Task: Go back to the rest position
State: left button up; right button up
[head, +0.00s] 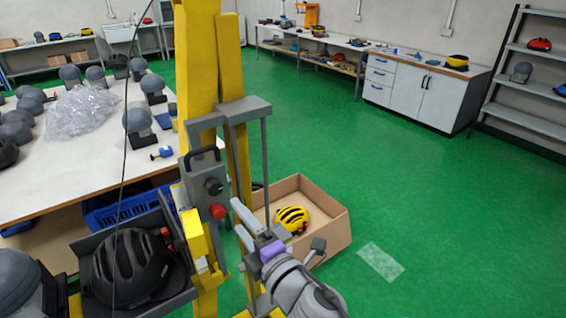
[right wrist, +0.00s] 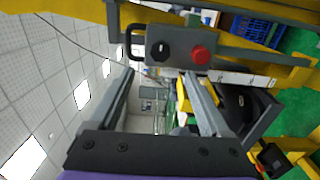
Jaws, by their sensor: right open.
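My right gripper (head: 240,224) is open and empty in the head view, in front of the yellow drop tower (head: 202,75). Its two grey fingers point toward the tower's control box (head: 205,185), which has a red button (head: 218,211) and a dark knob. In the right wrist view the fingers (right wrist: 158,85) are spread apart with nothing between them. The control box (right wrist: 178,48) and red button (right wrist: 200,54) show just beyond them, apart from the fingers as far as I can tell. My left gripper is not in view.
A black helmet (head: 130,265) sits on the tower's carrier at lower left. A cardboard box (head: 325,230) with a yellow helmet (head: 292,218) stands on the floor behind my gripper. A white table (head: 60,170) with headforms is left. Green floor (head: 440,220) is free at right.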

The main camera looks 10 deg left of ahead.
jog(key=w+d+f+m+t+h, duration=0.1)
jog(key=d+f+m+h, duration=0.3)
jog(key=d, duration=0.4)
jog(key=w+d+f+m+h, duration=0.1)
jog(key=d+f+m+h, duration=0.25)
jog(key=d+m, duration=0.45)
jog(key=w+d+f+m+t+h, duration=0.1)
jog(key=d+f+m+h, duration=0.25)
jog(key=d, duration=0.55)
jog(key=s+d+f+m+g+h, duration=0.1)
jog(key=s+d+f+m+g, duration=0.3)
jog(key=s, duration=0.4)
jog(key=s+d+f+m+g+h, duration=0.1)
jog(key=s+d+f+m+g, duration=0.3)
jog(key=s+d+f+m, duration=0.3)
notch_tip(320, 180, down, 2)
jog(key=shift+s+d+f+m+h, duration=0.1)
jog(key=shift+s+d+m+h, duration=0.1)
jog(key=shift+s+m+h, duration=0.4)
